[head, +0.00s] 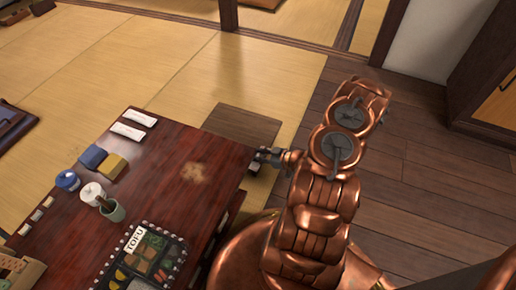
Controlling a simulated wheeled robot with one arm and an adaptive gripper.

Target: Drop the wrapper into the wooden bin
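My gripper (262,157) is at the right edge of the dark red wooden table (190,155), seen small and partly behind my copper arm. I cannot tell whether its fingers are open or shut, or whether they hold anything. I cannot make out a wrapper for certain. Two flat white packets (133,125) lie side by side at the table's far left corner, well away from my gripper. I see nothing that is clearly a wooden bin. A light wooden box-like thing (22,272) shows in part at the lower left corner.
On the table are blue and yellow folded cloths (103,161), a blue-lidded pot (67,180), a green cup (112,209) and a black food tray (172,263) with a TOFU card. A dark brown square (240,124) lies on the tatami behind the table. Plank floor at right is clear.

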